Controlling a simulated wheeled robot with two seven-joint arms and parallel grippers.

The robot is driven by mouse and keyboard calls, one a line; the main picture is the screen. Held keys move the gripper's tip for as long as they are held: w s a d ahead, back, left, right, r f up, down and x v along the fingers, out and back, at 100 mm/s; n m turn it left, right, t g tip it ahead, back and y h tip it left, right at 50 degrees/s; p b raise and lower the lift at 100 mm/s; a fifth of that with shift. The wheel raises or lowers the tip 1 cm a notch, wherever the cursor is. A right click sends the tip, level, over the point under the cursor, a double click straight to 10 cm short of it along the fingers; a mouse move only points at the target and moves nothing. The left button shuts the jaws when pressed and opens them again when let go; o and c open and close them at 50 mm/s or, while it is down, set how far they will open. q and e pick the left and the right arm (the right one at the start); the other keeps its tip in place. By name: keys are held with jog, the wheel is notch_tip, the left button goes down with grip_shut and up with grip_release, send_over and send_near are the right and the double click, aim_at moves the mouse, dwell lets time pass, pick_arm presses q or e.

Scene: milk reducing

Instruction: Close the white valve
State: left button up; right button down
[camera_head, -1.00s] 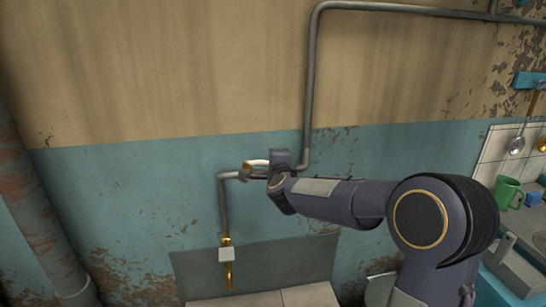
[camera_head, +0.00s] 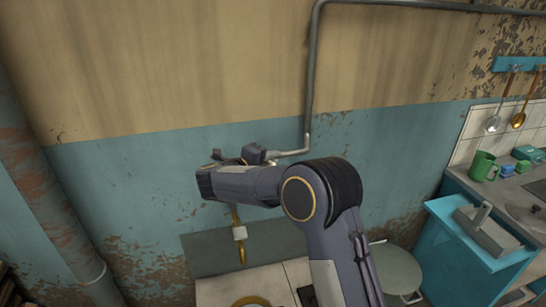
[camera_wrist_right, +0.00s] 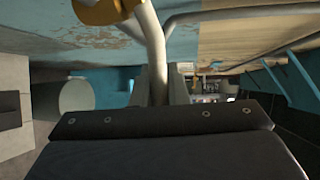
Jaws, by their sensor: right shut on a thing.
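My right gripper (camera_head: 240,157) is at the wall pipe, at the left end of my forearm in the head view. Its dark fingers and wrist cover most of the white valve there. In the right wrist view, a pale white handle (camera_wrist_right: 152,50) of the valve runs down between the two fingers (camera_wrist_right: 156,88), which are shut on it. A gold fitting (camera_wrist_right: 105,8) shows beside the handle at the top. The exact angle of the handle is hard to tell. My left gripper is not in view.
A grey pipe (camera_head: 311,80) runs down the wall to the valve. Below my wrist a gold pipe piece with a white block (camera_head: 240,232) hangs above pale tiles. A green mug (camera_head: 483,166) and a turquoise cabinet (camera_head: 470,250) stand to the right. A rusty pipe (camera_head: 45,210) stands left.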

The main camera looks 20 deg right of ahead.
jog(key=shift+s+a+f+m+g+h+p, duration=0.15)
jog(key=shift+a+m+g+h, duration=0.2)
jog(key=shift+m+g, duration=0.35)
jog(key=shift+a+r+m+g+h+p, duration=0.2)
jog(key=shift+a+m+g, duration=0.3)
jog(key=shift+g, duration=0.4)
jog(key=c, duration=1.7)
grip_release()
jog(key=shift+b+v, duration=0.85)
jog(key=shift+v, duration=3)
